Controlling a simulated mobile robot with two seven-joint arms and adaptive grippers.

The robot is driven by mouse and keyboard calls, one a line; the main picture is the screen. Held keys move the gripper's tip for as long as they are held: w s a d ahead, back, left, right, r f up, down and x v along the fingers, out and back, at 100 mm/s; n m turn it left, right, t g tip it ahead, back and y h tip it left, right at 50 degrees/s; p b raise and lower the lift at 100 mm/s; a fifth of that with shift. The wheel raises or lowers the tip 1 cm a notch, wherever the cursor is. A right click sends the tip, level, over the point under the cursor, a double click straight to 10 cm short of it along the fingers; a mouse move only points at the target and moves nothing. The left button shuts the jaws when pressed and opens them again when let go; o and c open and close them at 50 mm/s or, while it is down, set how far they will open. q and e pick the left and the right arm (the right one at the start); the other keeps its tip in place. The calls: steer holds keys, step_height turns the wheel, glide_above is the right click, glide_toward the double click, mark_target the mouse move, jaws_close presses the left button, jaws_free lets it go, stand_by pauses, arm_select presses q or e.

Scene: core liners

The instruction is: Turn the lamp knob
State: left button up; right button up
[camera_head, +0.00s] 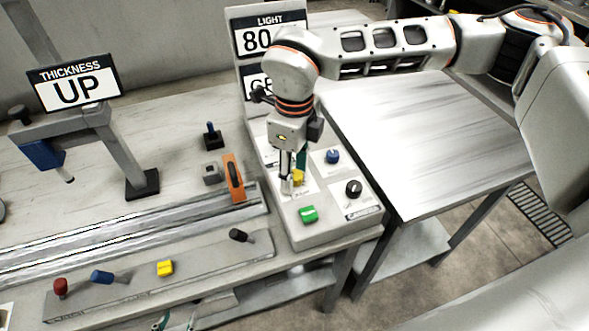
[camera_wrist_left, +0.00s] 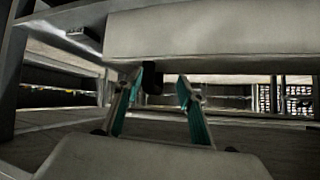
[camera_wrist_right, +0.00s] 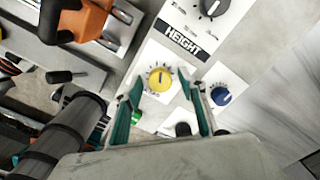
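A control panel (camera_head: 337,226) on the table carries a yellow knob (camera_head: 299,176), a blue knob (camera_head: 332,156), a black knob (camera_head: 353,188) and a green knob (camera_head: 309,214). I cannot read which one is the lamp knob. My right gripper (camera_head: 292,186) points down at the yellow knob. In the right wrist view the yellow knob (camera_wrist_right: 159,79) shows between the open fingertips of that gripper (camera_wrist_right: 160,84); contact is unclear. The blue knob (camera_wrist_right: 221,96) lies to the right. My left gripper (camera_wrist_left: 160,78) is open and empty, low by the table's front edge.
A "LIGHT 80" display (camera_head: 270,38) stands behind the panel. An orange-handled part (camera_head: 233,178) is left of the panel. Another black knob (camera_wrist_right: 212,8) sits beyond the "HEIGHT" label. Red, blue, yellow and black controls line the front strip (camera_head: 205,270). The right tabletop (camera_head: 425,150) is clear.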

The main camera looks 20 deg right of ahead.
mark_target(294, 174)
steer(key=shift+r, duration=0.2)
step_height(294, 174, up, 12)
steer(key=shift+f, duration=0.15)
stand_by(0.5)
